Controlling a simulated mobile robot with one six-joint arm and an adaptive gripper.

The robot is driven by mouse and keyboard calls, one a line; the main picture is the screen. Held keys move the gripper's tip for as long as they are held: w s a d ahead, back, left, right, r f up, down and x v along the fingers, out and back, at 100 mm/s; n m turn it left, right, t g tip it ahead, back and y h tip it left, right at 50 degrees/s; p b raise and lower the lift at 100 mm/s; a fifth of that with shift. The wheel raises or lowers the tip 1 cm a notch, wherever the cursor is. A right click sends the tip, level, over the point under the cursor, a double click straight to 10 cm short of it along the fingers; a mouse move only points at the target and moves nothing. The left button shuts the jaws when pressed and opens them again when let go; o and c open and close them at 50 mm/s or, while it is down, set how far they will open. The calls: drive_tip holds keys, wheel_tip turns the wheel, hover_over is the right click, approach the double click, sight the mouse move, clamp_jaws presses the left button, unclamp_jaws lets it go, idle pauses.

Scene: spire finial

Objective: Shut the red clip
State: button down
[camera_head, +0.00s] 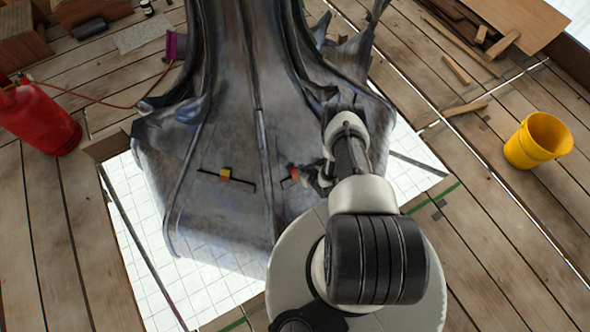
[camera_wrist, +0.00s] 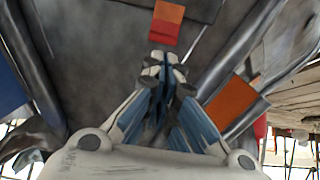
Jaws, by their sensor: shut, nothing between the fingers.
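A small red-orange clip (camera_head: 295,172) sits on the grey metal face of the spire, beside a short dark slot, partly covered by my gripper. In the wrist view, an orange and red piece (camera_wrist: 166,24), likely this clip, lies just beyond my fingertips with a small gap in the picture. Whether the clip is open or shut I cannot tell. My gripper (camera_wrist: 164,66) is shut and empty, pointing at the metal face. In the head view my gripper (camera_head: 315,176) is right of the clip, and contact is unclear.
A yellow clip (camera_head: 225,174) sits on another dark slot left of the red one. An orange patch (camera_wrist: 232,102) shows right of my fingers. A red gas bottle (camera_head: 38,118) stands left and a yellow bucket (camera_head: 538,140) right on the plank deck. The metal spire (camera_head: 225,110) fills the middle.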

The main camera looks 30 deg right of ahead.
drive_tip(key=b, duration=0.4)
hover_over(296, 173)
wheel_tip(296, 173, down, 6)
drive_tip(key=shift+w, duration=0.1)
drive_tip(key=shift+r, duration=0.1)
